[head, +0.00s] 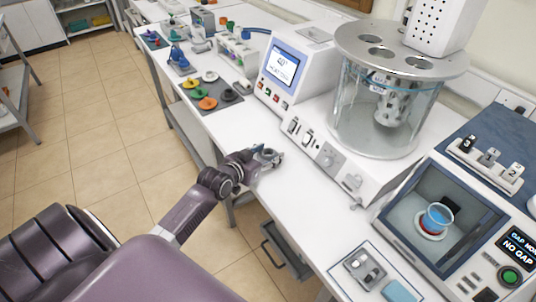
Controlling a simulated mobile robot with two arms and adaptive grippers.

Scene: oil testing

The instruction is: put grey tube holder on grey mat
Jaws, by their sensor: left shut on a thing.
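My left gripper (266,156) is over the front edge of the white bench, in front of the glass bath. It is shut on a small grey piece (270,153) that looks like the grey tube holder; the fingers hide much of it. The grey mat (229,107) lies flat on the bench, farther back and left of the gripper. Green, yellow, orange and dark round holders rest on it. The gripper and its piece are clear of the mat. My right gripper is not in view.
A white device with a blue screen (284,69) stands right of the mat. The glass bath (345,109) is right of the gripper. A boxed tester (405,205) and a small tray (365,268) are nearer. Bare bench (236,128) lies between gripper and mat.

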